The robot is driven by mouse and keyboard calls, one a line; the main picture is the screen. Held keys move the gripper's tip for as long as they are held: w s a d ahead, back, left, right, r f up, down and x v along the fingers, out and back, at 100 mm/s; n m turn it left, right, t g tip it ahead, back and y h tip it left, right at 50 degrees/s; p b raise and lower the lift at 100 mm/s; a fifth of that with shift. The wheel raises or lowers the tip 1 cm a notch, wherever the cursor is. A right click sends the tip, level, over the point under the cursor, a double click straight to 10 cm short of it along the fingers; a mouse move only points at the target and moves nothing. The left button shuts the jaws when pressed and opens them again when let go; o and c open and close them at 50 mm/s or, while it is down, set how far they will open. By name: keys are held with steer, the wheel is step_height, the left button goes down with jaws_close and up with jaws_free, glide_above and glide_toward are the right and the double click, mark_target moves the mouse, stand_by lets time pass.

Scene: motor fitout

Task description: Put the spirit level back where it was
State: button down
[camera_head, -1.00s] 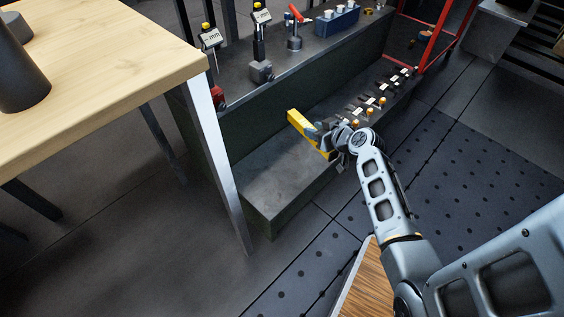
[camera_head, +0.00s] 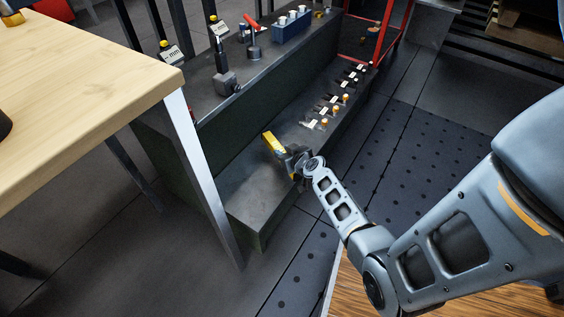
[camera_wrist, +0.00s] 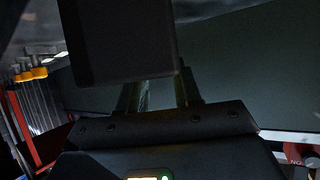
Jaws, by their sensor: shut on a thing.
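The yellow spirit level (camera_head: 272,143) shows in the head view over the lower step of the dark bench (camera_head: 248,197). My gripper (camera_head: 287,157) is shut on it, and the gripper and wrist hide its near end. The level slants up to the left, away from my arm. I cannot tell whether it touches the step or hangs just above it. In the wrist view a dark block (camera_wrist: 118,40) fills the space beyond my fingers; it is too dark to tell whether it is the level.
Several small tools with white tags (camera_head: 333,105) line the lower step to the right. The upper shelf bears a grey tool on a stand (camera_head: 226,82), a red-handled tool (camera_head: 252,38) and a blue rack (camera_head: 291,27). A wooden table (camera_head: 90,85) stands left. The step's near end is bare.

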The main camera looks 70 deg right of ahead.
steer(key=shift+w+a+f, duration=0.15)
steer(key=shift+w, duration=0.15)
steer(key=shift+f, duration=0.35)
step_height(320, 180, down, 3)
steer(key=b, duration=0.3)
steer(key=shift+f, duration=0.2)
steer(key=c, duration=0.7)
jaws_free()
